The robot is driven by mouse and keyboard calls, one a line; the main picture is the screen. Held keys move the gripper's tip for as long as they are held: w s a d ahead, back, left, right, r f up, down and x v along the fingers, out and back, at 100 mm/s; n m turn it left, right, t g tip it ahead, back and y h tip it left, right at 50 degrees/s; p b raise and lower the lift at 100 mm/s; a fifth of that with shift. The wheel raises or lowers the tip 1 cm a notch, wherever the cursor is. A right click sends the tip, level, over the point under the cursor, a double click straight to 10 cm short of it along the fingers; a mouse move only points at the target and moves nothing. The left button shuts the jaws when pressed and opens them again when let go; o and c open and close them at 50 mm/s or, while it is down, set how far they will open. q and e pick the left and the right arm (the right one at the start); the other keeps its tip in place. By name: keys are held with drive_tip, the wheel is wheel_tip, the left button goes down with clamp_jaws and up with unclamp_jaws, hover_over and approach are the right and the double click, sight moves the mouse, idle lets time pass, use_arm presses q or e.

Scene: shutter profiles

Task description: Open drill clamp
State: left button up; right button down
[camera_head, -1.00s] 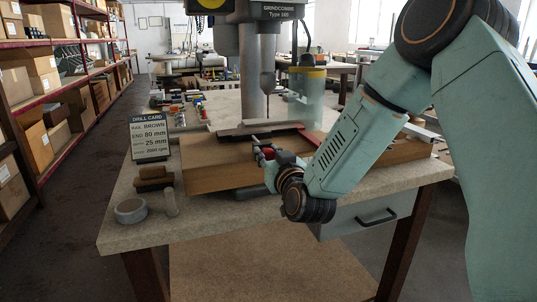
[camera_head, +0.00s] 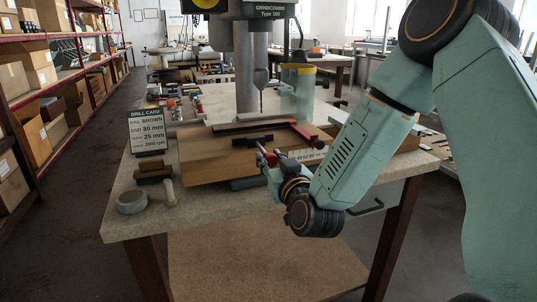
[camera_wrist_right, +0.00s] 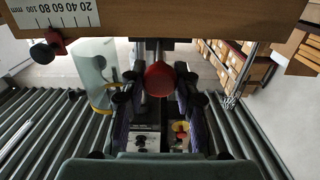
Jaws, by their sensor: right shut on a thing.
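The drill clamp shows as a red bar (camera_head: 303,131) on the wooden block under the drill bit (camera_head: 261,92), with a dark bar (camera_head: 253,140) in front of it. My right gripper (camera_head: 266,157) is at the front of the wooden block. In the right wrist view, the fingers of my right gripper (camera_wrist_right: 155,108) stand either side of a round red knob (camera_wrist_right: 158,78) on a metal rod, and are shut on it. The fingers and arm hide part of the clamp's front. My left gripper is not in view.
A drill card (camera_head: 148,132) stands on the table's left side. Dark brown blocks (camera_head: 153,172) and a grey ring (camera_head: 131,202) lie at the front left. A clear guard (camera_head: 297,94) stands beside the drill. A scale in mm (camera_wrist_right: 57,18) shows in the wrist view.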

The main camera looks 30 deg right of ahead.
drive_tip(key=shift+s+a, duration=0.1)
drive_tip(key=shift+s, duration=0.1)
drive_tip(key=shift+f, duration=0.15)
drive_tip(key=c, duration=1.4)
unclamp_jaws()
drive_tip(key=o, duration=0.3)
drive_tip(key=shift+s+r, duration=0.2)
drive_tip(key=shift+o, duration=0.5)
drive_tip(key=shift+w+f, duration=0.15)
drive_tip(key=shift+w, duration=0.1)
drive_tip(key=v, duration=0.7)
drive_tip(key=shift+s, duration=0.3)
